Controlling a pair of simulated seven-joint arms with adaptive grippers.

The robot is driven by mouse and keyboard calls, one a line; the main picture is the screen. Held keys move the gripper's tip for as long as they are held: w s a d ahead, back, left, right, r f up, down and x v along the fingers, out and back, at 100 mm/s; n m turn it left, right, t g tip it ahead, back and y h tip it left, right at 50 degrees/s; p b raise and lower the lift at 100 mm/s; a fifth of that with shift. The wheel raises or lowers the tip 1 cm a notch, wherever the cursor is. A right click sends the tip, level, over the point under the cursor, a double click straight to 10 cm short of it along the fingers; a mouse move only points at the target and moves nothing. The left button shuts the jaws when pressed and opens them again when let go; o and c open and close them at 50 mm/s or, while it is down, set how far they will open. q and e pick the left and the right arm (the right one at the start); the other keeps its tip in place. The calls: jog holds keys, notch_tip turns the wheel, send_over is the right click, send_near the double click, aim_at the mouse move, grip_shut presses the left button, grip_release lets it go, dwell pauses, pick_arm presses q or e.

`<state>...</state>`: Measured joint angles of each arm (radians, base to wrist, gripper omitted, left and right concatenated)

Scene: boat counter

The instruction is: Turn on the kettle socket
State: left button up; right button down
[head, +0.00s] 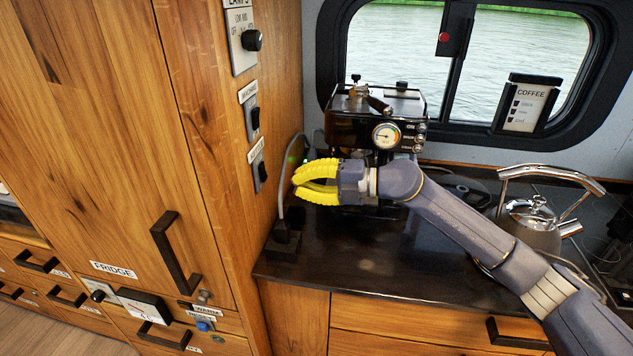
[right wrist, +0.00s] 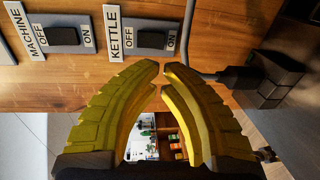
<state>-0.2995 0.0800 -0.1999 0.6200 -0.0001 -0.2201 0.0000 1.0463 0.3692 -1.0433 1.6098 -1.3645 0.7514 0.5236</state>
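The kettle switch (head: 261,171) is a black rocker on a grey plate on the side of the wooden cabinet. In the right wrist view the kettle switch (right wrist: 151,40) sits between OFF and ON marks beside its KETTLE label; I cannot tell which side is pressed. My right gripper (head: 296,184) has yellow ribbed fingers with their tips together, pointing left at the cabinet side. In the right wrist view its tips (right wrist: 162,68) are just below the ON end of the switch, apparently apart from it. It holds nothing. My left gripper is out of view.
The machine switch (head: 253,118) and lamps knob (head: 251,40) are above on the same panel. A black plug (head: 284,243) with a grey cable stands near the gripper. The coffee machine (head: 375,115) is behind it. A steel kettle (head: 533,226) stands right on the dark counter (head: 370,270).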

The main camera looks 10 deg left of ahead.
aim_at(259, 182)
jog(key=a, duration=0.4)
jog(key=a+f, duration=0.1)
jog(key=a, duration=0.2)
jog(key=shift+w+a, duration=0.1)
jog(key=shift+w, duration=0.05)
dwell(0.3)
